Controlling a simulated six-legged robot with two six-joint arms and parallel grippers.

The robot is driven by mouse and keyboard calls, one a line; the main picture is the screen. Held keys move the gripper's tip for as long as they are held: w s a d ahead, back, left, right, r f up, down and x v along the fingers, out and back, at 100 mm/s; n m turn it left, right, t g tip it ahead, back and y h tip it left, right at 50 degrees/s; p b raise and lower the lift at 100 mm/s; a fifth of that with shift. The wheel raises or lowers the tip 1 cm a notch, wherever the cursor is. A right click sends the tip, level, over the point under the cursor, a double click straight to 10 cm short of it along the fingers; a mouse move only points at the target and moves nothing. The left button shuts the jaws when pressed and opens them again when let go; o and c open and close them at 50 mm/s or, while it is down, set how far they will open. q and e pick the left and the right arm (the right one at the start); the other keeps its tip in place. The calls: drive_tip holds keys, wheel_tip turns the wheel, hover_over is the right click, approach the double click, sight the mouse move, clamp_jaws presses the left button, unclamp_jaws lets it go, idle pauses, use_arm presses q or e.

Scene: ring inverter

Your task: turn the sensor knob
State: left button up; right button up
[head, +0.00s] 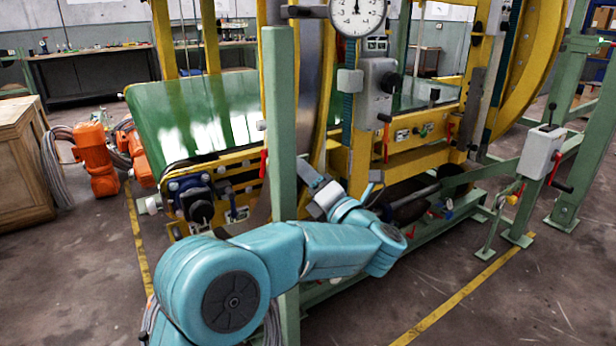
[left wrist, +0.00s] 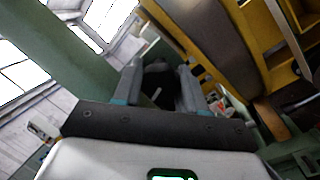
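In the left wrist view a dark rounded part with a short pale mark (left wrist: 157,78) shows between the two grey fingers of my left gripper (left wrist: 160,84); it may be the sensor knob, but I cannot be sure. The fingers stand apart, and I cannot tell whether they press on it. In the head view my left gripper (head: 312,178) is just right of the green post, by the machine's lower yellow frame. A black knob (head: 392,83) sits on a grey box (head: 378,92) below the round dial gauge (head: 357,14), above my gripper. My right gripper is not in view.
The green upright post (head: 281,110) stands close to my left arm. A green belt (head: 205,118) lies to the left, with orange motors (head: 95,160) and a wooden crate (head: 22,168) beyond. A grey box with a red-handled lever (head: 541,152) is at right. The floor at lower right is clear.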

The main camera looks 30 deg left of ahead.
use_arm(q)
drive_tip(key=shift+c, duration=0.5)
drive_tip(key=shift+m, duration=0.3)
drive_tip(key=m+p, duration=0.1)
drive_tip(key=m, duration=0.3)
drive_tip(key=shift+m, duration=0.3)
drive_tip(key=m+p, duration=0.2)
drive_tip(key=m, duration=0.3)
drive_tip(key=shift+y, duration=0.3)
drive_tip(key=shift+d+m, duration=0.1)
drive_tip(key=shift+m, duration=0.3)
drive_tip(key=o, duration=0.8)
